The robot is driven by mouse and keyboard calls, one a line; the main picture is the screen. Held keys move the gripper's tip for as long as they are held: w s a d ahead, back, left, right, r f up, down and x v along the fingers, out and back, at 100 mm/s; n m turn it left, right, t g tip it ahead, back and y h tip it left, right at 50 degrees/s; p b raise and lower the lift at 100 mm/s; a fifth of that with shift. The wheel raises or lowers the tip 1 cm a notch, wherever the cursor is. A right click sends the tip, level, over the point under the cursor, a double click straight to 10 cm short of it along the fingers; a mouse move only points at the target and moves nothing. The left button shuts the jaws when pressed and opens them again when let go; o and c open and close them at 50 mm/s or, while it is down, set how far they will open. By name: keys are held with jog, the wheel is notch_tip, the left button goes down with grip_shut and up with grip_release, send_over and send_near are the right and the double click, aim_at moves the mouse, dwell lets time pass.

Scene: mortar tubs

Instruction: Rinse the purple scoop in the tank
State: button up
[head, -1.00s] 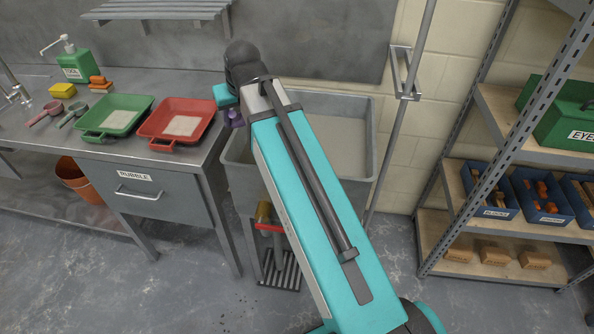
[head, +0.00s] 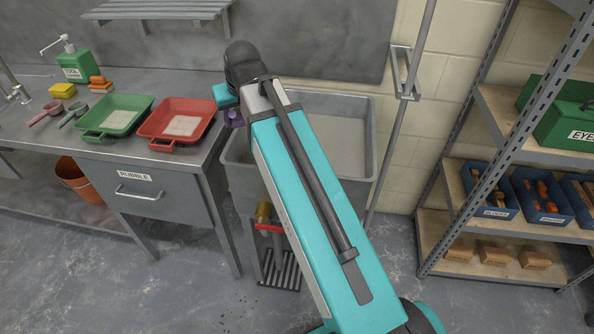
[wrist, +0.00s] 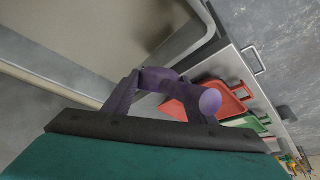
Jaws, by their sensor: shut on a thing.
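The purple scoop (wrist: 210,101) is in my gripper (wrist: 160,85), which is shut on it in the wrist view. Only part of the scoop shows, and the fingers hide where it is gripped. In the head view a small bit of purple scoop (head: 236,117) shows below the teal wrist, by the tank's left rim. The grey tank (head: 372,130) stands behind my arm, with a pale grey surface inside; my arm hides much of it. Its pale interior and rim (wrist: 205,20) also show in the wrist view. I cannot tell whether the scoop touches anything in the tank.
A red tray (head: 205,115) and a green tray (head: 142,110) sit on the bench left of the tank. Other scoops (head: 50,112) lie farther left. A rack (head: 283,272) with tools stands on the floor before the tank. Shelving (head: 470,190) stands at the right.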

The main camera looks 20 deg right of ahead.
jog(key=shift+r, duration=0.15)
jog(key=shift+r+p, duration=1.75)
jog(key=shift+r, duration=0.15)
jog(key=shift+f, duration=0.15)
jog(key=shift+a+f, duration=0.1)
jog(key=shift+f, duration=0.15)
